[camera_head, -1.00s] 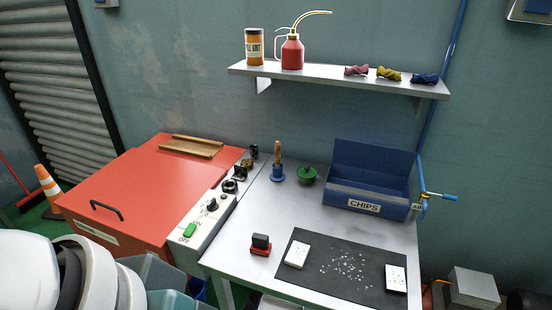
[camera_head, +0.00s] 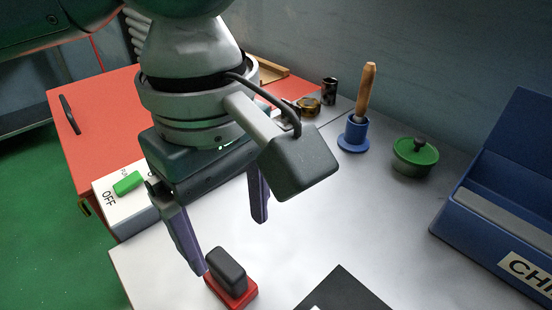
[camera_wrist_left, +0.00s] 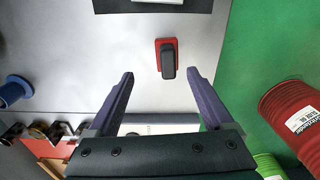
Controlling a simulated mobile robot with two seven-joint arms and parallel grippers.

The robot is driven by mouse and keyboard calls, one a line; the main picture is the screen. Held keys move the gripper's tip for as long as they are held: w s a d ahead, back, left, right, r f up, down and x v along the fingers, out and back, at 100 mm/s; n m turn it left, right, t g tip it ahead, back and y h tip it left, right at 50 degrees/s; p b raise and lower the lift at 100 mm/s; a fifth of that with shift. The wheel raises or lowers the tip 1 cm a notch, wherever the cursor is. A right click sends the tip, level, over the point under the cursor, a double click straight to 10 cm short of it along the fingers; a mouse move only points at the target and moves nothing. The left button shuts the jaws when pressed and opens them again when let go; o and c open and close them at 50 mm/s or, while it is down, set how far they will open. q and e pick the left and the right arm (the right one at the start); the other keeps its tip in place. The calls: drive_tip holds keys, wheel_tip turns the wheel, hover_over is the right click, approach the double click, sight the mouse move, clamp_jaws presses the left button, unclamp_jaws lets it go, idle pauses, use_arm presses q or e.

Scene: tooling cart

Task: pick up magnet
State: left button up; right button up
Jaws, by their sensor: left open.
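A small red block with a black handle (camera_head: 226,270), which I take as the magnet, stands on the light grey bench top near its front edge. It also shows in the left wrist view (camera_wrist_left: 168,62), where the handle's near end lies between the fingertips in the picture. My left gripper (camera_head: 231,246) is open and empty, its fingers pointing down. In the head view one fingertip is close beside the handle and the other is farther back. I cannot tell the fingertips' exact height. In the left wrist view the gripper (camera_wrist_left: 160,73) straddles the handle's line. My right gripper is out of view.
A dark mat (camera_head: 345,290) lies just right of the block. A blue wood-handled tool (camera_head: 353,135), a green lidded pot (camera_head: 415,155) and the blue chips box (camera_head: 500,215) stand farther back. A red cabinet (camera_head: 90,145) is at left. The middle bench is clear.

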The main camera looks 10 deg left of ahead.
sight(223, 264)
use_arm(q)
drive_tip(key=f, duration=0.3)
drive_tip(key=shift+s+a+f, duration=0.2)
drive_tip(key=shift+s+f, duration=0.15)
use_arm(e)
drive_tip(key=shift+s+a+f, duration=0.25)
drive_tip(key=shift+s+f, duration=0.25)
use_arm(q)
drive_tip(key=f, duration=0.1)
drive_tip(key=f+b, duration=0.1)
drive_tip(key=f, duration=0.2)
drive_tip(key=shift+s+a+f, duration=0.2)
drive_tip(key=shift+a, duration=0.1)
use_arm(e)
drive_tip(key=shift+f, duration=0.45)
use_arm(q)
drive_tip(key=shift+f+b, duration=0.3)
drive_tip(key=shift+f, duration=0.2)
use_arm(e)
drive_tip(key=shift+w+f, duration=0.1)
use_arm(q)
drive_tip(key=shift+w, duration=0.1)
clamp_jaws()
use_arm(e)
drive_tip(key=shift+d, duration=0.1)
